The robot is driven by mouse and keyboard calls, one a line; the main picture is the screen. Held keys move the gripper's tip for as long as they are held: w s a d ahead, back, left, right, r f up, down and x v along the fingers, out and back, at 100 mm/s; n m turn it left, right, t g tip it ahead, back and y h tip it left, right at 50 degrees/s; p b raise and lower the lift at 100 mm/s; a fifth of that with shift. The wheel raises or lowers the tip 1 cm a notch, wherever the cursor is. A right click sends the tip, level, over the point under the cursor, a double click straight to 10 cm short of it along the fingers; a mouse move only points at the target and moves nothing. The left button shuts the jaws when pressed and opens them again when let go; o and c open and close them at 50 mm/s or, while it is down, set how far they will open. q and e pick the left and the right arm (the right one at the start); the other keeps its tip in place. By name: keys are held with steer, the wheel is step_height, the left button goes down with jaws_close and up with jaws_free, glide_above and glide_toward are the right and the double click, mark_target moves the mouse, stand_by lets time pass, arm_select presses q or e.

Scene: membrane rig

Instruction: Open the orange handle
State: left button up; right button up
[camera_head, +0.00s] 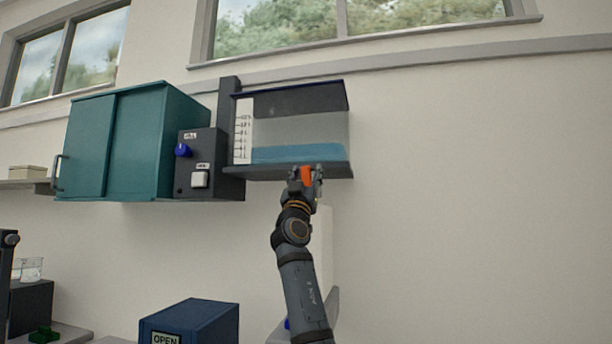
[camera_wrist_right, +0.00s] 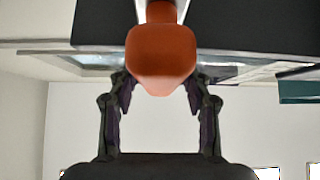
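The orange handle (camera_head: 306,174) hangs under the front edge of the wall-mounted clear tank (camera_head: 300,130), which has blue liquid in its bottom. My right gripper (camera_head: 306,182) is up at the handle, its arm reaching from below. In the right wrist view the orange handle (camera_wrist_right: 161,55) fills the upper middle, pointing at the camera. The two fingers of my right gripper (camera_wrist_right: 160,92) stand apart, one on each side of the handle. The handle's body hides part of the fingertips, so whether they touch it is unclear. My left gripper is not in view.
A dark control box (camera_head: 210,160) with a blue knob and a white switch adjoins the tank's left side. Beyond it is a teal cabinet (camera_head: 135,140). A blue box marked OPEN (camera_head: 205,325) stands low. The wall to the right is clear.

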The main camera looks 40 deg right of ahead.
steer(key=v, duration=1.2)
steer(key=shift+d, duration=0.1)
